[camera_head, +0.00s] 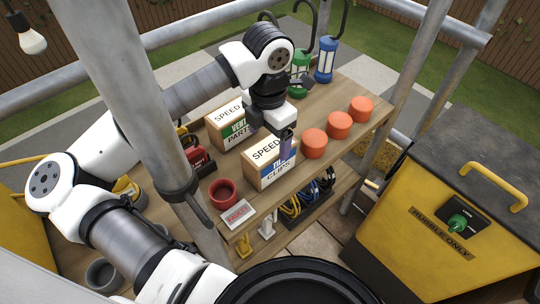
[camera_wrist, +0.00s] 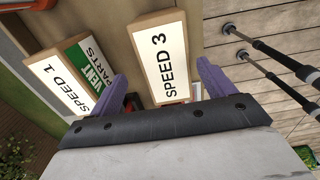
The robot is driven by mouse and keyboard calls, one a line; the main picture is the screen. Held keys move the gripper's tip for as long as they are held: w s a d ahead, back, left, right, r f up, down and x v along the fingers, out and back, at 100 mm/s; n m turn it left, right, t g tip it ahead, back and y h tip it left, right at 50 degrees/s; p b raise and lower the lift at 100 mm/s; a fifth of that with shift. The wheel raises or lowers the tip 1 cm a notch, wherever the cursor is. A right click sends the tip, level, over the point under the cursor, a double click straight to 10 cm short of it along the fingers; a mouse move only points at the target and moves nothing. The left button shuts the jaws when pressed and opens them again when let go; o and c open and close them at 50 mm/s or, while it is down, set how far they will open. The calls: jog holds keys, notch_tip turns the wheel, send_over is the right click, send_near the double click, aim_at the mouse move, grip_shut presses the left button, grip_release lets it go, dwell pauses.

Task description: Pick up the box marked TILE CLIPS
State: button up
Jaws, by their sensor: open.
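The TILE CLIPS box (camera_head: 262,178) stands on the wooden shelf, with a white top marked SPEED and a blue band on its front label. A purple finger partly covers that label. In the wrist view its top reads SPEED 3 (camera_wrist: 172,62), and its front label is hidden. My gripper (camera_head: 268,138) is over this box, open and empty. In the wrist view my gripper (camera_wrist: 163,85) has one purple finger on each side of the box, with gaps visible. I cannot tell how far down the fingers reach.
The SPEED 1 VENT PARTS box (camera_head: 222,119) stands close by, beside the left finger in the wrist view. Orange-red pots (camera_head: 314,143) line the shelf to the right. A red cup (camera_head: 223,193) and small sign (camera_head: 237,214) are in front. A scaffold pole (camera_head: 150,95) rises at left.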

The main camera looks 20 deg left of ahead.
aim_at(270, 147)
jog(key=shift+s+d+f+p, duration=0.15)
jog(key=shift+f+p, duration=0.4)
jog(key=shift+f, duration=0.95)
jog(key=shift+s+d+f+p, duration=0.15)
jog(key=shift+f+p, duration=0.35)
jog(key=shift+f, duration=1)
jog(key=shift+c, duration=0.3)
jog(key=c, duration=1.5)
